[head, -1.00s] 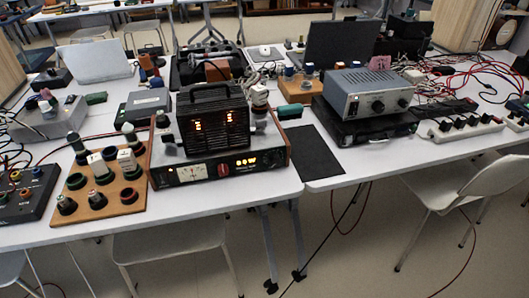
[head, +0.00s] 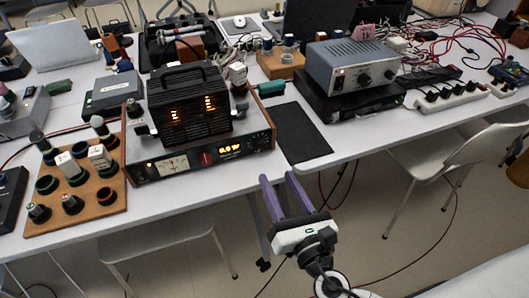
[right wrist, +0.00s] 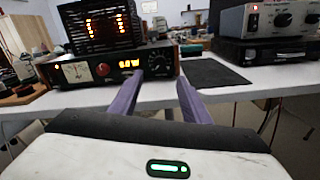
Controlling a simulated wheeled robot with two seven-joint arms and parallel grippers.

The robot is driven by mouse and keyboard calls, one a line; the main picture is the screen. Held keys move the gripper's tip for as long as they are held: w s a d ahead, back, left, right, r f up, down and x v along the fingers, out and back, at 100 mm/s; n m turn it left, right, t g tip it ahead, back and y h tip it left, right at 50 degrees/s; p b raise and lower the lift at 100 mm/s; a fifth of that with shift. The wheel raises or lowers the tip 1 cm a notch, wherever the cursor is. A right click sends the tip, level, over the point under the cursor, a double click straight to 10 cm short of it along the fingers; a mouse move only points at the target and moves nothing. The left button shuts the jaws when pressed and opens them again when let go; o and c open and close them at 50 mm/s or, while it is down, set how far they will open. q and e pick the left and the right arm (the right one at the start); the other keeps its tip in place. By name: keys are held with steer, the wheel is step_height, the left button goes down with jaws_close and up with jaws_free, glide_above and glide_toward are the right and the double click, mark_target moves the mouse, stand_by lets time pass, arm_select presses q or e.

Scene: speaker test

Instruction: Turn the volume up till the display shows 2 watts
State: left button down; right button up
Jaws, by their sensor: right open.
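The amplifier (head: 150,171) has wooden sides and a black front panel, and stands near the table's front edge. It carries a meter (head: 171,166), a red knob (head: 206,158), a lit orange display (head: 230,149) and dark controls (head: 258,139) at its right end. The display seems to read 0.0 W, but its digits are small. It also shows in the right wrist view (right wrist: 129,63). My right gripper (head: 278,177) is open and empty, with purple fingers, in front of and below the panel's right end, apart from it. My left gripper is out of view.
A black caged unit with glowing digits (head: 188,110) sits on the amplifier. A wooden board with several knobs (head: 85,207) stands to the left. A black mat (head: 300,134) and a grey instrument (head: 350,67) are to the right. Chairs stand in front of the tables.

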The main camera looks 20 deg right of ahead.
mark_target(261, 148)
steer(key=w, duration=0.8)
steer(key=shift+w+a+p, duration=0.15)
steer(key=shift+w+p, duration=0.15)
steer(key=shift+p, duration=0.1)
steer(key=shift+w, duration=0.65)
steer(key=c, duration=1)
steer(key=shift+c, duration=0.2)
steer(key=shift+f, duration=0.1)
